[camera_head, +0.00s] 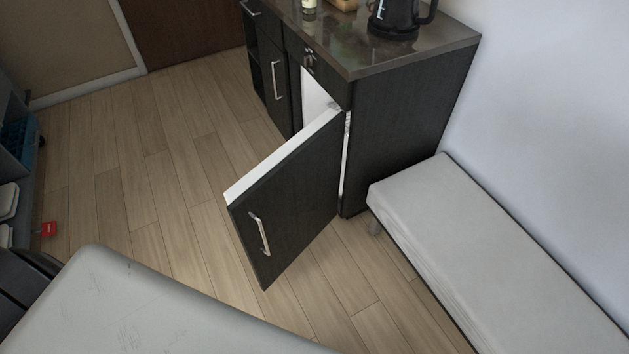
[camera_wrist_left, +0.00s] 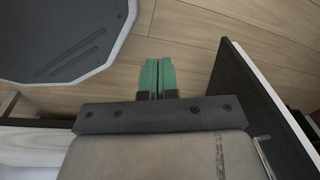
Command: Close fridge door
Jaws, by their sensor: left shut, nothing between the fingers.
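The fridge door (camera_head: 287,205) is a black panel with a white inner lining. It stands wide open, swung out from the black cabinet (camera_head: 400,125) over the floor. Its silver handle (camera_head: 259,234) is on the outer face, near the free edge. My left gripper (camera_wrist_left: 158,62) shows only in the left wrist view, with green fingers shut together and empty. The door (camera_wrist_left: 245,90) is to the right of the fingers there, its dark face towards them, with a visible gap between. My right gripper is in neither view.
A black kettle (camera_head: 396,18) stands on the cabinet's countertop (camera_head: 365,55). A low white bench (camera_head: 500,260) runs along the wall at the right, close to the cabinet. Wooden floor (camera_head: 165,180) is clear left of the door. Shelving (camera_head: 14,150) lines the left edge.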

